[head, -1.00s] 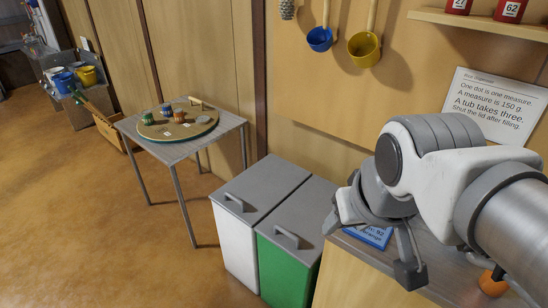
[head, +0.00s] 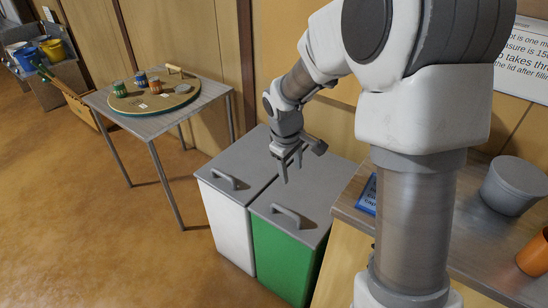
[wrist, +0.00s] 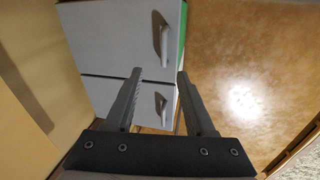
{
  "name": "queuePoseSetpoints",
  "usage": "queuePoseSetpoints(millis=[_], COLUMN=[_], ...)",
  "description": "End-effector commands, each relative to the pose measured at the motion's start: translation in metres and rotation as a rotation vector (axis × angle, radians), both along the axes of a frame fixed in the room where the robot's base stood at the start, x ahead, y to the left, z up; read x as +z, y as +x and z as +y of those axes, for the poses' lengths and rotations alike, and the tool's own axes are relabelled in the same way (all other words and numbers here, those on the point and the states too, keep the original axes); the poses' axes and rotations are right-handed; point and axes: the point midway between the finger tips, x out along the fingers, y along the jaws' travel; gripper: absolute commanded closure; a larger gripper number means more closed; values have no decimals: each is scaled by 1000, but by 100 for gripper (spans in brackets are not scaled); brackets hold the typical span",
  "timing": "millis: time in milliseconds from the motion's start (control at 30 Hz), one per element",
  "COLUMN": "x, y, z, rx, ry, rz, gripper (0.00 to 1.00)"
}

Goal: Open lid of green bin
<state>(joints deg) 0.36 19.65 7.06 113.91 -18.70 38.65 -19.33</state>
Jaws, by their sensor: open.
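The green bin (head: 283,262) stands beside the counter, with its grey lid (head: 318,200) closed. A bar handle (head: 286,217) sits near the lid's front edge. In the wrist view, the green bin's lid (wrist: 115,30) is the upper one, with its handle (wrist: 162,38) at the right. My gripper (head: 291,178) is open and empty, above the bins and pointing down. In the wrist view, my gripper's fingertips (wrist: 158,75) appear over the seam between the two lids. The fingers look apart from both handles.
A white bin (head: 228,228) with a closed grey lid stands directly left of the green one. The counter (head: 470,245) at right bears a grey tub (head: 515,186) and an orange object (head: 535,255). A small table (head: 150,125) stands at left. The floor in front is clear.

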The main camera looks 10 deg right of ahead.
Motion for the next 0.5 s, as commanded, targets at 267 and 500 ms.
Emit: queuePoseSetpoints(millis=[267, 500], x=[-61, -86], y=[20, 23], z=[7, 4], rx=[88, 96], ry=[-11, -12], rz=[51, 57], gripper=[45, 45])
